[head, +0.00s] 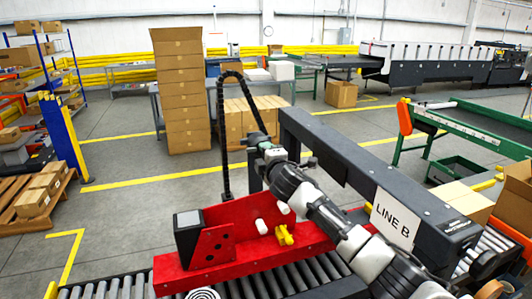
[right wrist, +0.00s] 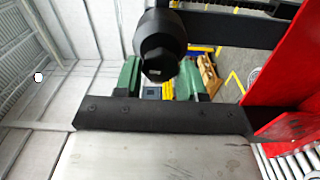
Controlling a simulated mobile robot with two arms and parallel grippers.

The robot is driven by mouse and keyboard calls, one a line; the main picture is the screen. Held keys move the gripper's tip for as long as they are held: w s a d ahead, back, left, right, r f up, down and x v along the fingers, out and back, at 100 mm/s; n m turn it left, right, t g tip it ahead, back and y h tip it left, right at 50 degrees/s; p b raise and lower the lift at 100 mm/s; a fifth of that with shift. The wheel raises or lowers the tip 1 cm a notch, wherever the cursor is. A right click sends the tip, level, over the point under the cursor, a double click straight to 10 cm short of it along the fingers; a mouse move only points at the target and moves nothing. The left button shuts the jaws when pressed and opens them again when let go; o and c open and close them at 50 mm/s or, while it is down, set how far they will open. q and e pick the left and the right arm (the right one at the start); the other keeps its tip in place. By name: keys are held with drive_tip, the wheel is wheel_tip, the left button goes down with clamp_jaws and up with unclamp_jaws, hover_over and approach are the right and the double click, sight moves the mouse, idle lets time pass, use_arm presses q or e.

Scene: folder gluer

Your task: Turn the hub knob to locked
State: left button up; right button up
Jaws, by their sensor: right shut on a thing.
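My right arm reaches in from the lower right of the head view, over the dark beam with the LINE B sign. The arm and gripper hide this spot in the head view. I cannot read a locked mark. My left gripper is out of view.
A red plate (head: 250,214) with a yellow handle (head: 284,236) and white knobs stands over the rollers (head: 110,290) below my arm. The dark beam (head: 345,150) runs close beside the arm. Stacked cartons (head: 181,95) stand behind; open floor lies left.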

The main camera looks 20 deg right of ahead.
drive_tip(key=shift+n, duration=0.3)
idle(0.4)
drive_tip(key=o, duration=0.9)
drive_tip(key=shift+s, duration=0.1)
drive_tip(key=s+b, duration=0.4)
drive_tip(key=s, duration=0.6)
drive_tip(key=shift+s+d, duration=0.15)
drive_tip(key=shift+s, duration=0.2)
drive_tip(key=shift+f, duration=0.1)
